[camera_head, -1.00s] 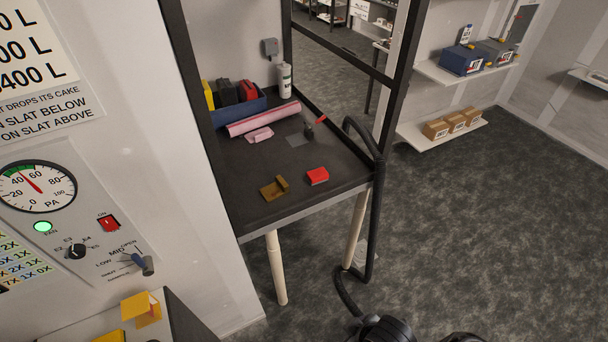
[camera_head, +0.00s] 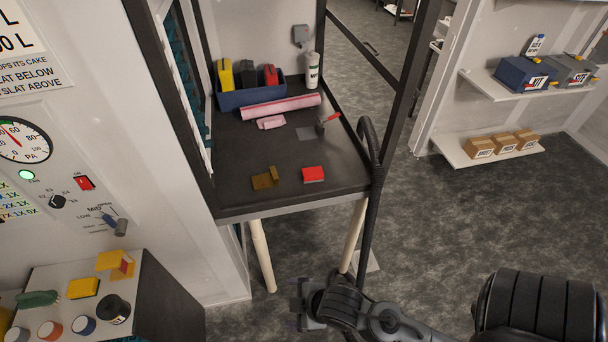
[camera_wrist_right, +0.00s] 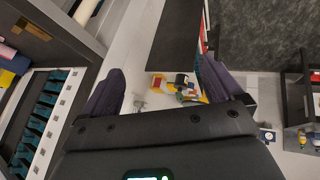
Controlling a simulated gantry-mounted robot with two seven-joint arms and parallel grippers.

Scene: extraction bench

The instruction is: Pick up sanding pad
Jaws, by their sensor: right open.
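A red block (camera_head: 313,174) and a brown block with a raised part (camera_head: 265,179) lie apart near the front of the dark bench top (camera_head: 235,197). I cannot tell for sure which is the sanding pad. My right gripper (camera_head: 306,305) is below and in front of the bench, away from both blocks. In the right wrist view its two dark fingers (camera_wrist_right: 160,75) stand wide apart with nothing held between them. Small yellow and red things (camera_wrist_right: 178,88) show well beyond the fingers. My left gripper is not in view.
A pink roll (camera_head: 280,107), a blue bin (camera_head: 251,97), a white bottle (camera_head: 312,71) and a red-handled tool (camera_head: 328,121) occupy the bench's back. A black hose (camera_head: 372,200) hangs at its right edge. A low cabinet (camera_head: 165,300) with yellow pads (camera_head: 83,287) stands lower left.

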